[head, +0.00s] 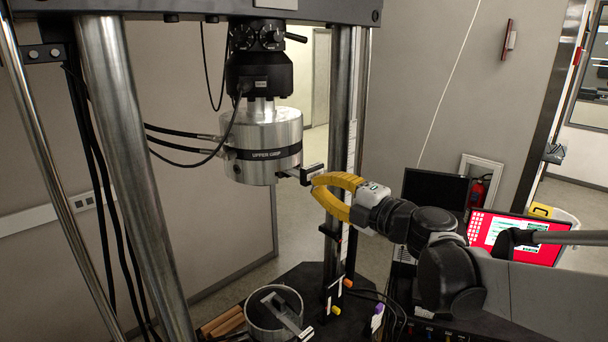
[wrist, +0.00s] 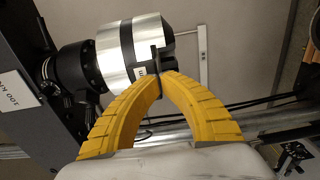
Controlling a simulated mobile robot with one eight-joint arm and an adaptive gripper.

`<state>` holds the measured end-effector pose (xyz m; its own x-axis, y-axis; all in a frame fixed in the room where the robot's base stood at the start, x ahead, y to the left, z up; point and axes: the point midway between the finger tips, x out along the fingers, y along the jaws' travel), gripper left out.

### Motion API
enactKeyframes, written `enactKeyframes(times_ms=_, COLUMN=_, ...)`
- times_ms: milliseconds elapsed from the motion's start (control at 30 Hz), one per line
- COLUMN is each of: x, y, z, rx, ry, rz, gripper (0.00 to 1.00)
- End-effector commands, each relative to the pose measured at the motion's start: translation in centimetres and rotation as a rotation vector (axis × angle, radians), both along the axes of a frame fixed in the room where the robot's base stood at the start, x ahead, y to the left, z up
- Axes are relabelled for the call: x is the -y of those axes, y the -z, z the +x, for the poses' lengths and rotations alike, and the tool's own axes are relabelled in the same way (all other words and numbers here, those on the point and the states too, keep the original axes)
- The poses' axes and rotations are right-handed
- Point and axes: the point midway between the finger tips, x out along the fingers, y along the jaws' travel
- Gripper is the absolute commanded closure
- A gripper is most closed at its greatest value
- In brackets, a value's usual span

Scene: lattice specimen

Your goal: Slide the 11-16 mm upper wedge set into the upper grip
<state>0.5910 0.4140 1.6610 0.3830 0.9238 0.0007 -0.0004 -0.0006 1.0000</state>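The upper grip (head: 262,130) is a silver cylinder with a black band reading "UPPER GRIP", hanging under the crosshead; it also shows in the wrist view (wrist: 115,53). My gripper (head: 318,184) has curved yellow fingers and is right of the grip's lower edge. Its fingertips (wrist: 158,76) close on a small dark piece with a pale label, which appears to be the upper wedge set (head: 309,172). The wedge set's inner end lies at the grip's lower right side. I cannot tell whether it touches or enters the grip. Its size marking is unreadable.
A lower cylinder (head: 255,319) with a metal piece in it stands on the dark base below. Thick columns (head: 134,165) flank the grip. Black hoses (head: 183,130) run to its left side. Monitors (head: 520,236) and a fire extinguisher (head: 479,190) are at right.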

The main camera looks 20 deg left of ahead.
Motion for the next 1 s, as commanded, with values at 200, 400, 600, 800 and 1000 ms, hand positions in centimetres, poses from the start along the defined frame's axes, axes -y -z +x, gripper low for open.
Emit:
enactKeyframes(times_ms=200, x=-0.5, y=0.0, z=0.1, rx=0.0, ry=-0.001, rz=0.0, gripper=1.0)
enactKeyframes(times_ms=400, x=-0.8, y=0.0, z=0.3, rx=0.0, ry=-0.001, rz=0.0, gripper=1.0)
enactKeyframes(times_ms=600, x=-1.2, y=0.0, z=0.5, rx=0.0, ry=-0.001, rz=0.0, gripper=1.0)
enactKeyframes(times_ms=800, x=-1.5, y=0.0, z=0.7, rx=0.0, ry=0.0, rz=0.0, gripper=1.0)
enactKeyframes(times_ms=1000, x=-1.9, y=0.0, z=0.8, rx=0.0, ry=0.0, rz=0.0, gripper=1.0)
